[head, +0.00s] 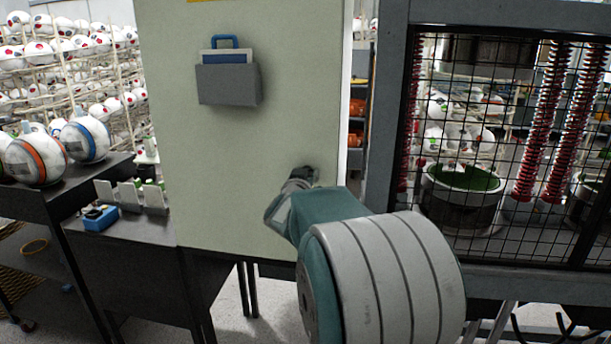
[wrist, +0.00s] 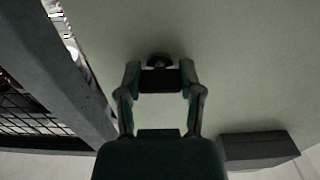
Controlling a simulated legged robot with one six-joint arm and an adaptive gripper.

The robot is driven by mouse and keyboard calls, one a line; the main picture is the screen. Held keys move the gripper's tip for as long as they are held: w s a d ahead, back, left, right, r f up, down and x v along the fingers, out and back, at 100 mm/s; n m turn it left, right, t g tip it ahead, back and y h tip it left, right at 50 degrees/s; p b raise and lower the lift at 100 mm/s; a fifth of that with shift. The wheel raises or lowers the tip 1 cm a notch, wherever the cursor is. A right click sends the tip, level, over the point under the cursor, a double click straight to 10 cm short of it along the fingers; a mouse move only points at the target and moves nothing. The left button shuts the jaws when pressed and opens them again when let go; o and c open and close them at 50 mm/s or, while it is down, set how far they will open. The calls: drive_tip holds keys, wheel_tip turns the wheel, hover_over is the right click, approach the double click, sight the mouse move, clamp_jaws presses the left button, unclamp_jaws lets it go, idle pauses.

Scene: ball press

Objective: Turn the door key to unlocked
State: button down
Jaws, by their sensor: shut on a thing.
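A pale green cabinet door (head: 190,150) fills the middle of the head view. My gripper (head: 305,174) reaches its lower right part, close to the door's right edge; my arm hides much of this spot. In the wrist view my gripper (wrist: 160,80) has its two fingers either side of a dark door key (wrist: 160,84) and is shut on it. A dark round lock (wrist: 158,59) sits on the door just beyond the fingertips. The key's turn angle is too dark to read.
A grey pocket (head: 228,84) with a blue clipboard hangs on the door. A mesh-fronted machine (head: 480,130) with red springs stands at the right. A dark table (head: 120,230) with a blue box (head: 100,219) stands at the left, near racks of white balls (head: 75,60).

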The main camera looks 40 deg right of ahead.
drive_tip(key=shift+f, duration=0.2)
drive_tip(key=shift+c, duration=1.2)
unclamp_jaws()
drive_tip(key=shift+r, duration=0.1)
drive_tip(key=v, duration=1.2)
